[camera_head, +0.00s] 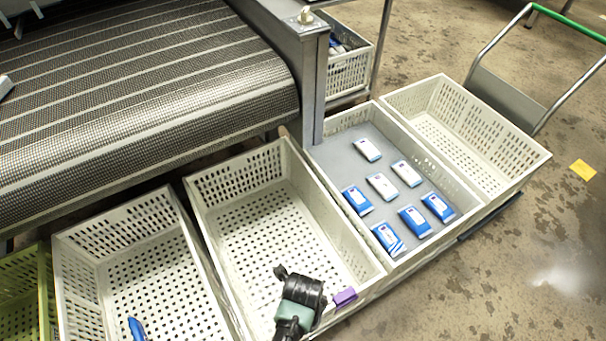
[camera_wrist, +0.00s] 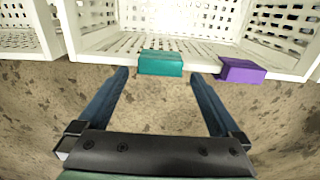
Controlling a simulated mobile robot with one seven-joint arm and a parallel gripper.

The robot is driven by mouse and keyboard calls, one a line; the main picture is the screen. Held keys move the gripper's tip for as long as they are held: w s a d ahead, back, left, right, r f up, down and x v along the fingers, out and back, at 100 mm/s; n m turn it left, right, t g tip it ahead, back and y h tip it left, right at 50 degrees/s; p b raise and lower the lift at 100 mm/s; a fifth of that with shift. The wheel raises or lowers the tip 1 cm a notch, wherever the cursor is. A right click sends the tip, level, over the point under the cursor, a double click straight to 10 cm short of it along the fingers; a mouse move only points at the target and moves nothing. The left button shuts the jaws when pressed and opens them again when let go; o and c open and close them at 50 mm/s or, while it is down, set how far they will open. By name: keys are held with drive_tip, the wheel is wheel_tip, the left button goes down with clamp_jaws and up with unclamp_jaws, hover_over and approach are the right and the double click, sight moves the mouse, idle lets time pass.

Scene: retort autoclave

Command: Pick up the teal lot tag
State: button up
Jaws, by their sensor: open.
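The teal lot tag (camera_wrist: 160,63) is a small block on the near rim of a white crate in the wrist view. In the head view it is not seen, and my arm covers that part of the rim. My gripper (camera_wrist: 159,80) is open, its two blue fingers pointing toward the rim on either side of the tag's line. The tag appears between the fingertips, just ahead; I cannot tell whether they touch it. My gripper (camera_head: 300,288) appears dark over the crate's front edge in the head view.
A purple tag (camera_wrist: 242,70) sits on the same rim, right of the teal one, also in the head view (camera_head: 345,297). The white crate (camera_head: 240,163) behind is empty. The crate to its right (camera_head: 440,166) holds several blue-white packs. A conveyor (camera_head: 150,80) stands behind.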

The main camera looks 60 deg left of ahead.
wheel_tip(320, 180, down, 2)
drive_tip(key=shift+f+b, duration=0.2)
drive_tip(key=shift+b, duration=0.15)
drive_tip(key=shift+r, duration=0.15)
drive_tip(key=c, duration=1.3)
